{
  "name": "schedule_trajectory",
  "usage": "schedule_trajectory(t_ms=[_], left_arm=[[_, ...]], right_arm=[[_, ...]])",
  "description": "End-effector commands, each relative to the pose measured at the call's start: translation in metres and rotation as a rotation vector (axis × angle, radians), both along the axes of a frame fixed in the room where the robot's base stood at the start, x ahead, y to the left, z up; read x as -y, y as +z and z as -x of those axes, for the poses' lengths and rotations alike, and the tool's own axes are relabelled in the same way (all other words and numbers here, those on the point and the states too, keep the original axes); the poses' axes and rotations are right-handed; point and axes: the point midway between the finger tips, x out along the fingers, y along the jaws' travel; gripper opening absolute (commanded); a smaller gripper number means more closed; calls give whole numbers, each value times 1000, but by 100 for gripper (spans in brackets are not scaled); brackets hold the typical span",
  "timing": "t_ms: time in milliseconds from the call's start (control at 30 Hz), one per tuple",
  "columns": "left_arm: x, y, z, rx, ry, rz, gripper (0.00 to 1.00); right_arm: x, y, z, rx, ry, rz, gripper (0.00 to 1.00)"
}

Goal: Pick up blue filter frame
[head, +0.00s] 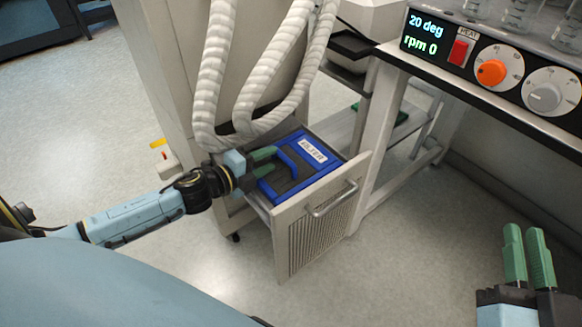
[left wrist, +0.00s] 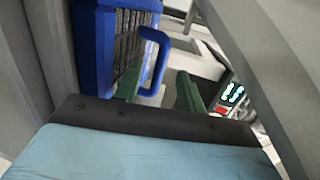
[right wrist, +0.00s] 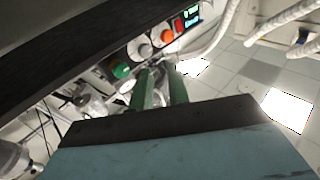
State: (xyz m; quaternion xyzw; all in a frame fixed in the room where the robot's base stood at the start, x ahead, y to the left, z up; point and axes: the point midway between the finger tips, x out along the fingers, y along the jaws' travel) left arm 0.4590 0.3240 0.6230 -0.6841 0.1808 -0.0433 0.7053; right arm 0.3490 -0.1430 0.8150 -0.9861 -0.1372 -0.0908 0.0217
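The blue filter frame (head: 326,164) lies in the pulled-out drawer (head: 310,222) of the cabinet. It has a white label and a blue U-shaped handle, and its dark mesh shows in the left wrist view (left wrist: 95,45). My left gripper (head: 272,162) is over the drawer at the handle side of the frame. Its green fingers are apart, with part of the handle (left wrist: 162,50) showing between them in the left wrist view; I cannot tell whether they touch it. My right gripper (head: 526,232) is empty at the lower right, its fingers slightly apart.
Ribbed white hoses (head: 270,70) hang close above my left gripper. The drawer front has a metal handle (head: 332,200). A bench with a control panel (head: 490,62) and glassware stands at the right. The floor in front is clear.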

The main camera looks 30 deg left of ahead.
Motion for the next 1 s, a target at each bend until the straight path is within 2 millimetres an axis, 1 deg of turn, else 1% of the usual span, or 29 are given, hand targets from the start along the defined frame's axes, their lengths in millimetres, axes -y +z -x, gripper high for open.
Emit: schedule_trajectory(t_ms=[100, 200, 300, 400, 600, 667, 900, 933, 1000], left_arm=[[3, -3, -11, 2, 0, 0, 40], [5, -4, -19, 2, 0, 0, 40], [7, -5, -23, 1, 0, -1, 40], [7, -5, -24, -1, 0, -1, 40], [7, -5, -24, -1, 0, 0, 40], [7, -5, -24, -1, 0, 0, 33], [7, -5, -24, 0, 0, 0, 2], [7, -5, -24, 0, 0, 0, 0], [7, -5, -24, 0, 0, 0, 0]], right_arm=[[-2, 16, 4, 110, 7, -35, 17], [-3, 29, 9, 182, 12, -59, 17], [-3, 36, 12, 226, 15, -73, 17], [-3, 39, 13, 245, 15, -80, 17], [-3, 40, 13, 247, 15, -80, 17], [-3, 40, 13, 246, 15, -80, 17], [-3, 40, 13, 246, 15, -80, 17], [-3, 40, 13, 246, 15, -80, 17], [-3, 40, 13, 246, 15, -80, 17]])
